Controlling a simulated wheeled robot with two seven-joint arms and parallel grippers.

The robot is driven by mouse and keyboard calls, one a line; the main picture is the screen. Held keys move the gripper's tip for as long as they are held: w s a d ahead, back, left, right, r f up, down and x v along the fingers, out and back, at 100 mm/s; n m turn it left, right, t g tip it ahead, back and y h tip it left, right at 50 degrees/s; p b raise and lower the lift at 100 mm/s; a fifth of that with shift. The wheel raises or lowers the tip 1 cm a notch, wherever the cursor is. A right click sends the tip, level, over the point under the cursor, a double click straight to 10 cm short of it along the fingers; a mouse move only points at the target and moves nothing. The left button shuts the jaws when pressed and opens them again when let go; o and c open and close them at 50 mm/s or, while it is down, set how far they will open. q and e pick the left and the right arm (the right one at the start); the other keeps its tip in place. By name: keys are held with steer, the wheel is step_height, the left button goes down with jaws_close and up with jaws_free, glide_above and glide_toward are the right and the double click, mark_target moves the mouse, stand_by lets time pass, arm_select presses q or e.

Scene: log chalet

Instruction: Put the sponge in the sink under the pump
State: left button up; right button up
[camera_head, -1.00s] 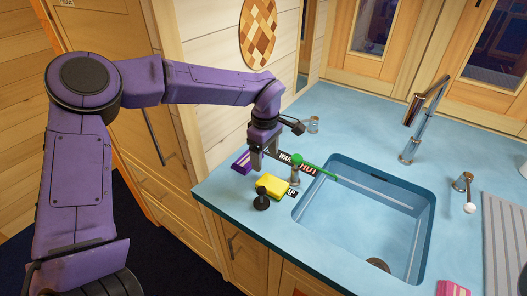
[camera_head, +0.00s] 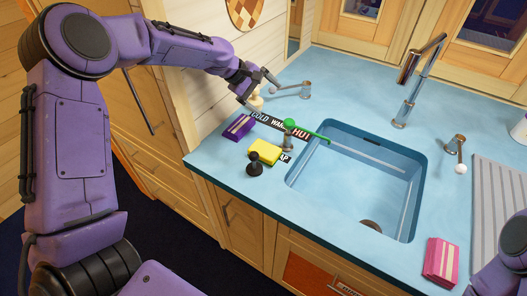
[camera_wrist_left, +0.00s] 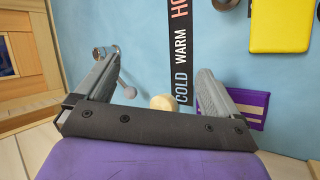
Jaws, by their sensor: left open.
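A yellow sponge-like block (camera_head: 265,151) lies on the blue counter left of the sink (camera_head: 365,185); its corner shows in the left wrist view (camera_wrist_left: 281,25). A dark pump-like knob (camera_head: 254,163) stands just in front of it, beside a partly hidden label. My left gripper (camera_head: 254,86) is above the counter's back left, behind the block and apart from it. In the left wrist view its jaws (camera_wrist_left: 155,75) are apart, with a cream round knob (camera_wrist_left: 163,102) showing between them. My right gripper is not in view; only part of a purple arm shows at lower right.
A purple striped block (camera_head: 239,127) lies left of a COLD WARM HOT strip (camera_head: 268,122). A green-knobbed lever (camera_head: 289,124) reaches over the sink's edge. A tall faucet (camera_head: 404,100) stands behind the sink. A pink striped block (camera_head: 440,262) lies front right.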

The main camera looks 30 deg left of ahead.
mark_target(265, 152)
arm_select(q)
steer(key=s+a+f+n+g+y, duration=0.1)
steer(key=s+f+n+g, duration=0.15)
steer(key=s, duration=0.25)
steer(key=s+a+f+n+g, duration=0.1)
steer(key=s+n+g, duration=0.1)
steer(key=s+g, duration=0.25)
steer(key=shift+t, duration=0.3)
steer(key=x, duration=0.3)
steer(key=p+x, duration=0.1)
steer(key=x, duration=0.3)
steer(key=shift+s+d, duration=0.25)
steer(key=c, duration=1.2)
steer(key=shift+r, duration=0.15)
